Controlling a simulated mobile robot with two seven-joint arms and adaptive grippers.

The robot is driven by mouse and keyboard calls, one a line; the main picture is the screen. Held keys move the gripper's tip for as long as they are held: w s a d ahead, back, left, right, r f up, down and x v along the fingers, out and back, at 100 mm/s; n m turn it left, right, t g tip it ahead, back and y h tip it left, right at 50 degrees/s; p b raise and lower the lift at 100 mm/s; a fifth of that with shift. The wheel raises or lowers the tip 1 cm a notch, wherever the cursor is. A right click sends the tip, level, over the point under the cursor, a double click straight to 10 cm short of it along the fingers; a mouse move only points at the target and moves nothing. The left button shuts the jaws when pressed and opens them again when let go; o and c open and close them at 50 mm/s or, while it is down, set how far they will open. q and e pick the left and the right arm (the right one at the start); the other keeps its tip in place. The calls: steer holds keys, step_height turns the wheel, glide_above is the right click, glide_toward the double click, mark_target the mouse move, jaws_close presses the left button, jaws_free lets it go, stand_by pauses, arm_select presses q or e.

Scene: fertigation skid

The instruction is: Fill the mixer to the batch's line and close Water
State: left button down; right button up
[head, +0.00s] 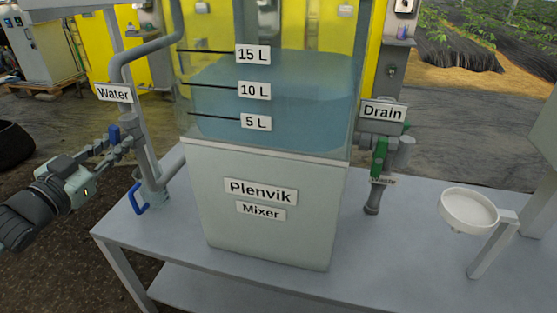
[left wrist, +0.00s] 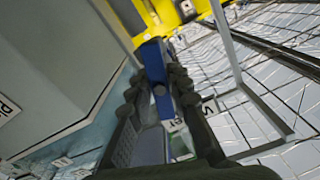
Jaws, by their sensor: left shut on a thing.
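The Plenvik mixer (head: 265,200) is a clear tank on a pale cabinet, with lines at 5 L, 10 L and 15 L. Bluish water (head: 310,100) stands in it; its front edge looks near the 10 L line, but I cannot read it exactly. The Water sign (head: 114,93) hangs on the grey pipe at the left. My left gripper (head: 122,142) is at the valve below that sign, shut on the blue Water handle (head: 113,134). In the left wrist view the blue handle (left wrist: 157,80) lies between the fingers. My right gripper is not in view.
The Drain sign (head: 383,111) and a green handle (head: 379,158) are right of the tank.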

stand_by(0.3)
arm_select(q)
steer(key=m, duration=0.8)
steer(key=shift+m, duration=0.7)
stand_by(5.6)
